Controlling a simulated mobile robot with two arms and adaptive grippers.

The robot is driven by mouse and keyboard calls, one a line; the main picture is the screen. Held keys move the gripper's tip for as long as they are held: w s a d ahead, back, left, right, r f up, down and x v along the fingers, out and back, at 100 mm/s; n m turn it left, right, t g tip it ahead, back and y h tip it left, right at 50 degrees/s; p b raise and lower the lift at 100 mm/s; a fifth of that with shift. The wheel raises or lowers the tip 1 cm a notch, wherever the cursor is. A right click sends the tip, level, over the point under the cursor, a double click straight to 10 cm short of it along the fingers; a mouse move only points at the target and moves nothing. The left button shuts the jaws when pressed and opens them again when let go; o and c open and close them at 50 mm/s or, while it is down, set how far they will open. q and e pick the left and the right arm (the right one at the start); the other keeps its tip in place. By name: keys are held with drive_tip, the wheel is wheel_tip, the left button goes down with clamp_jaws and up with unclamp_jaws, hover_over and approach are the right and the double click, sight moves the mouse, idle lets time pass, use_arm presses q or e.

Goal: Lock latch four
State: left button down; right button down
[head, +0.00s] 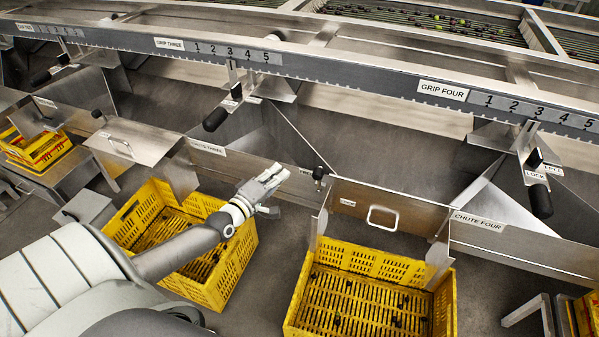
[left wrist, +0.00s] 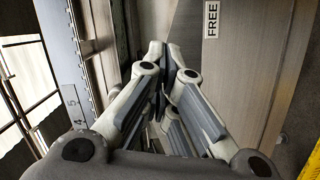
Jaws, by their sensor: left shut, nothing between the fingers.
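A small latch with a black knob (head: 318,174) stands at the top left corner of the chute four gate (head: 408,217); I take it for latch four. The gate is a metal plate with a pale handle (head: 382,217) and a small label (head: 347,202) near its left edge. My left gripper (head: 284,176) is shut and empty, to the left of the knob and apart from it in the picture. In the left wrist view the gripper (left wrist: 165,48) points at a metal panel with a FREE label (left wrist: 211,20). The knob cannot be made out there. My right gripper is not in view.
Yellow crates stand below, one under my left arm (head: 236,262) and one under the gate (head: 300,312). The grip four lever (head: 540,203) hangs at right and the grip three lever (head: 215,119) at left. A numbered rail (head: 360,80) runs behind.

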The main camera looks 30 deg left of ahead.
use_arm(q)
drive_tip(key=w+d+f, duration=0.1)
drive_tip(key=w+d, duration=0.2)
drive_tip(key=w, duration=0.2)
drive_tip(key=shift+w+d+f+p, duration=0.15)
drive_tip(key=shift+d+f+p, duration=0.05)
drive_tip(key=shift+d+p, duration=0.2)
drive_tip(key=shift+r, duration=0.1)
